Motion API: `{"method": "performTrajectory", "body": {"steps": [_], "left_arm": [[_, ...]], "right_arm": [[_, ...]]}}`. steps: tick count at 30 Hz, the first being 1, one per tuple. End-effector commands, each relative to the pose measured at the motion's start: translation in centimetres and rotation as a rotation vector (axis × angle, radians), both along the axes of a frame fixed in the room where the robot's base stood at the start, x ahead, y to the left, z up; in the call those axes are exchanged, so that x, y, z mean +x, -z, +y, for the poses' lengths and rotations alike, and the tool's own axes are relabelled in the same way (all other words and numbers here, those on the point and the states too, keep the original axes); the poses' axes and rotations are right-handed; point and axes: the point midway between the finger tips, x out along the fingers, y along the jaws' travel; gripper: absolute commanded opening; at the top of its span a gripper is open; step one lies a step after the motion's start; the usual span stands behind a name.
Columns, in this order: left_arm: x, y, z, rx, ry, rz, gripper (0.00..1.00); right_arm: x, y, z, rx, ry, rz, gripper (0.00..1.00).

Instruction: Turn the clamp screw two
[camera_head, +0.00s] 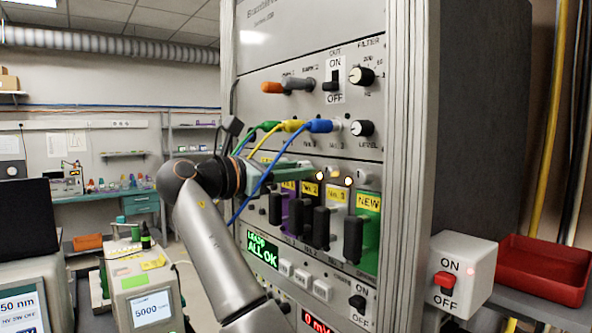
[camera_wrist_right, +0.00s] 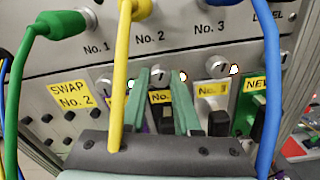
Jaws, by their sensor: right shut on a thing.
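Clamp screw two (camera_wrist_right: 159,73) is a small silver round screw above the module with the yellow No. 2 label (camera_wrist_right: 161,97). My right gripper (camera_wrist_right: 161,74) is shut on it, with one green finger on each side. In the head view my right arm comes in from below and its gripper (camera_head: 311,173) reaches across to the row of screws; the fingers hide screw two there. Clamp screw three (camera_wrist_right: 217,66) is to the right, above the No. 3 label (camera_wrist_right: 212,90). My left gripper is not in view.
Green (camera_head: 270,126), yellow (camera_head: 292,125) and blue (camera_head: 320,126) plugs with hanging cables sit just above my gripper. The green NEW module (camera_head: 369,232) is at the right of the row. A green display (camera_head: 262,250) reads ALL OK. A red tray (camera_head: 540,270) stands right.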

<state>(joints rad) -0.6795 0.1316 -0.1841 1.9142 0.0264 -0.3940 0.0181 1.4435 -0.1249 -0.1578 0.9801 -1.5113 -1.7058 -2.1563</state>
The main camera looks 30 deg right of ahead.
Motion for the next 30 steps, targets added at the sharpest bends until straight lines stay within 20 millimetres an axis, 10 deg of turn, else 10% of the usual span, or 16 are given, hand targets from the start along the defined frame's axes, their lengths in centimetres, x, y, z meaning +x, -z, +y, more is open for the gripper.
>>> {"method": "performTrajectory", "body": {"steps": [30], "left_arm": [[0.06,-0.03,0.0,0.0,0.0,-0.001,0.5]], "right_arm": [[0.12,-0.09,0.03,0.054,-0.001,-0.695,0.0]]}}
